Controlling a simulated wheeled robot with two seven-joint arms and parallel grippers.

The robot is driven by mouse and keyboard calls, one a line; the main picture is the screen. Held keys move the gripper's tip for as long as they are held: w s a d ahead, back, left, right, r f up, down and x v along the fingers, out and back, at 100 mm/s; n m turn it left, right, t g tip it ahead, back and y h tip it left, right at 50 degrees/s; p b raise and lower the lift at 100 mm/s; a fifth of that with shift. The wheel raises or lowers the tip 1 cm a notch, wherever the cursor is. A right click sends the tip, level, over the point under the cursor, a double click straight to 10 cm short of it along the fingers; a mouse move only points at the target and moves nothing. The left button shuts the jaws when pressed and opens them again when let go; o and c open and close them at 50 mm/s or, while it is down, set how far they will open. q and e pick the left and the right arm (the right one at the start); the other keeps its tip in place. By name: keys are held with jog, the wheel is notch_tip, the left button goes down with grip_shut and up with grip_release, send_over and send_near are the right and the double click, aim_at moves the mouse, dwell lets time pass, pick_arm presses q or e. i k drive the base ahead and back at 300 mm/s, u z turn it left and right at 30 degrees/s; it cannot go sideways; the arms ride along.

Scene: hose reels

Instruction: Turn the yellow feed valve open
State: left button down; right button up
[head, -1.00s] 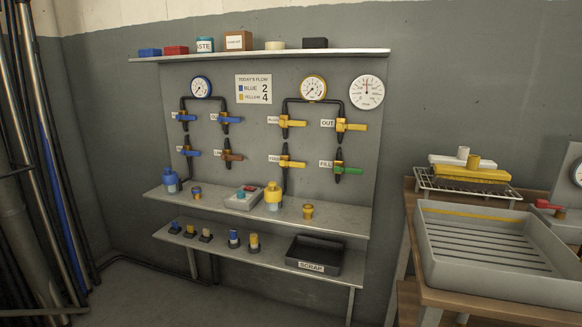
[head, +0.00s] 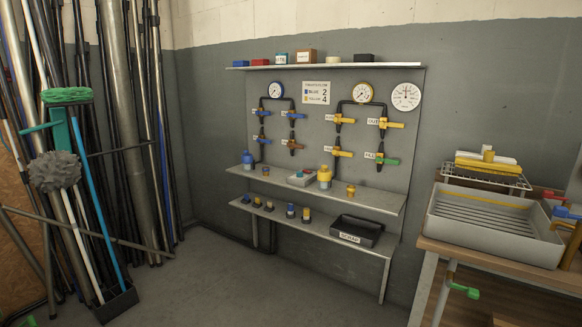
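Two valves with yellow levers and small white labels sit in the left column under the yellow-rimmed gauge (head: 363,92) on the grey wall panel. The upper yellow valve (head: 343,121) and the lower yellow valve (head: 342,153) both have levers lying roughly sideways, pointing right. Their labels are too small to read surely, so I cannot tell which is the feed valve. To their right are a yellow-lever valve labelled OUT (head: 389,124) and a green-lever valve (head: 386,160). Neither of my grippers shows in the head view.
Blue and brown-lever valves (head: 294,116) are on the panel's left. A shelf (head: 385,200) with bottles juts out below the valves, above a lower shelf with a scrap tray (head: 357,231). A bench (head: 480,252) stands right; poles and a brush rack (head: 118,300) stand left. Floor between is clear.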

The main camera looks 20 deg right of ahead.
aim_at(335, 152)
jog(key=i, duration=1.25)
jog(key=z, duration=1.2)
jog(key=i, duration=0.75)
jog(key=z, duration=1)
